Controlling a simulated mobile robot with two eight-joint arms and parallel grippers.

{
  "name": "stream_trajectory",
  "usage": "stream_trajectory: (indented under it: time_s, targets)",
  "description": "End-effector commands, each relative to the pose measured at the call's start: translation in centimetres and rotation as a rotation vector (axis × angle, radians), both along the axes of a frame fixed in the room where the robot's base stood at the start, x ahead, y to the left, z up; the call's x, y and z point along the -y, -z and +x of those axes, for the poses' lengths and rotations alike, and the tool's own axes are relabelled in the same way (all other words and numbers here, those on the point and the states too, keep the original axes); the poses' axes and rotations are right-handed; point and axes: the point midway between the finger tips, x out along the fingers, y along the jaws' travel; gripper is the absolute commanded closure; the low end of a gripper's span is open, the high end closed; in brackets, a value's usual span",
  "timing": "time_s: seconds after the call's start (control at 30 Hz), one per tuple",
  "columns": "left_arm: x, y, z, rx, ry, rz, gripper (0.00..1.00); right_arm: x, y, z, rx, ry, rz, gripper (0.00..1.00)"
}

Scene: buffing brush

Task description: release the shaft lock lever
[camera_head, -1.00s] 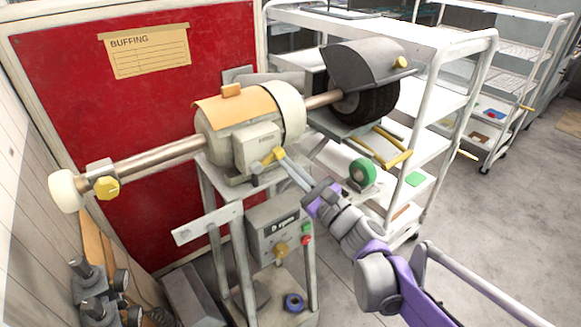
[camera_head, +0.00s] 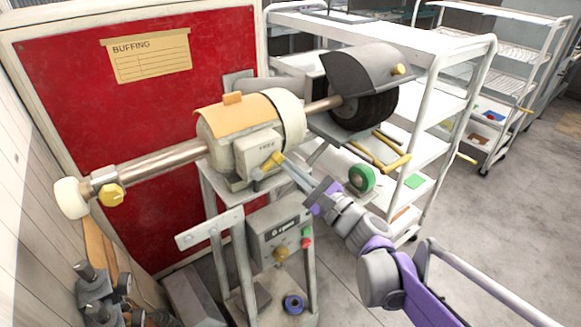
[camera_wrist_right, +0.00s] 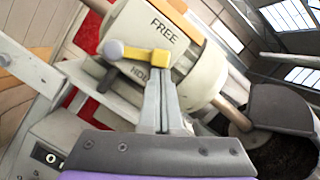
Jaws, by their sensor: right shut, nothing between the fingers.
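The shaft lock lever (camera_head: 271,163) is yellow and sits on the front of the cream motor housing (camera_head: 235,140). In the right wrist view the lever (camera_wrist_right: 135,53) has a round grey knob at its left end and a yellow block at its right end. It lies across the housing between the labels FREE, above it, and HOLD, partly hidden below it. My right gripper (camera_head: 283,166) is shut with nothing between its fingers. Its fingertips (camera_wrist_right: 157,74) are at the yellow block and look to touch it; exact contact is unclear. My left gripper is not in view.
The shaft carries a yellow-knobbed clamp (camera_head: 112,195) at left and a dark brush (camera_head: 365,108) under a hood (camera_head: 362,64) at right. A control box (camera_head: 278,240) stands below. A white shelf cart (camera_head: 465,75) is close behind my right arm. Open floor lies at right.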

Motion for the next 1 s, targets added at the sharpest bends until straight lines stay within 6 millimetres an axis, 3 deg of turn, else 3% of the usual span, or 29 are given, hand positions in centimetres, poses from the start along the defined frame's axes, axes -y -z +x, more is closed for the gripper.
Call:
stream_trajectory:
  time_s: [0.8,1.0]
  targets:
    - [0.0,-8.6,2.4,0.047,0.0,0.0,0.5,-1.7,-4.9,-1.2,0.436,0.0,-0.595,1.0]
    - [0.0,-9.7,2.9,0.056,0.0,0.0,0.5,-2.4,-5.3,-1.6,0.467,0.0,-0.639,1.0]
